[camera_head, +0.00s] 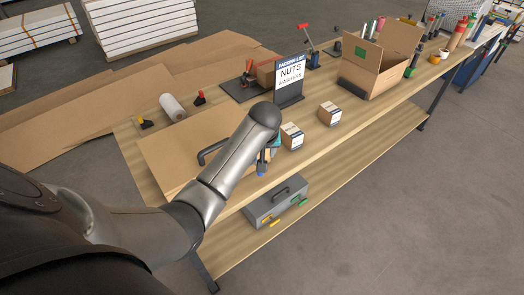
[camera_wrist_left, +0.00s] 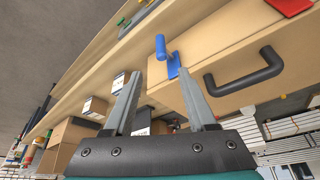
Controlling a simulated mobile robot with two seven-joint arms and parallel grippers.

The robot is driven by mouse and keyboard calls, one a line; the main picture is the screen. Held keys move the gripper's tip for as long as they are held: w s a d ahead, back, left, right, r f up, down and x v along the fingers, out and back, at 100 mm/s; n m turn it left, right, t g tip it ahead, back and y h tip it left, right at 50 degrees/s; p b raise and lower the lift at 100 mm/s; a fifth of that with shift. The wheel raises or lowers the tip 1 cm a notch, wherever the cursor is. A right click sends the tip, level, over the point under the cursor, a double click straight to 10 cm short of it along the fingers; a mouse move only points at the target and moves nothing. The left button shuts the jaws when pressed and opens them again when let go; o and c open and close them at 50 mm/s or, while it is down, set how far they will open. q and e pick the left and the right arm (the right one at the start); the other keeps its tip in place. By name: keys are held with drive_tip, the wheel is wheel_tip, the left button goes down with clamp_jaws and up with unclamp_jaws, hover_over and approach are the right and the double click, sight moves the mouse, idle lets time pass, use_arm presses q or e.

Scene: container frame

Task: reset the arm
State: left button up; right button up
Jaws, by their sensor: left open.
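My left arm (camera_head: 232,155) reaches over the workbench from the left in the head view, its forearm in front of a flat brown case (camera_head: 175,150). My left gripper (camera_wrist_left: 158,72) is open, with its two grey fingers apart and nothing seen between them. The case has a black handle (camera_wrist_left: 243,73). My right gripper is not in view.
Two small labelled boxes (camera_head: 291,137) (camera_head: 330,113) stand right of my wrist. A packing-list sign (camera_head: 290,80) and an open carton (camera_head: 380,62) stand farther back. A grey toolbox (camera_head: 275,200) sits on the lower shelf. The floor at right is clear.

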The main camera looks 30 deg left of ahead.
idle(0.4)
use_arm(q)
drive_tip(key=s+d+f+m+b, duration=0.15)
drive_tip(key=s+f+b, duration=0.35)
drive_tip(key=f, duration=0.7)
drive_tip(key=s+d+f+m+g+h+b, duration=0.1)
drive_tip(key=s+f+m+b, duration=0.15)
drive_tip(key=s+f, duration=0.7)
drive_tip(key=s+d+f+m+b, duration=0.1)
drive_tip(key=s+d+f+b, duration=0.3)
drive_tip(key=f, duration=1.1)
drive_tip(key=s+d+f+m+b, duration=0.1)
drive_tip(key=s+f+m+b, duration=0.1)
drive_tip(key=s+f+b, duration=0.3)
drive_tip(key=s+d+f+m+g+h+b, duration=0.1)
drive_tip(key=s+f+b, duration=0.4)
drive_tip(key=s+f, duration=0.9)
drive_tip(key=s+m, duration=0.1)
drive_tip(key=s, duration=0.6)
drive_tip(key=shift+d+f+g+h+b, duration=0.2)
drive_tip(key=shift+d+g+h+b, duration=0.1)
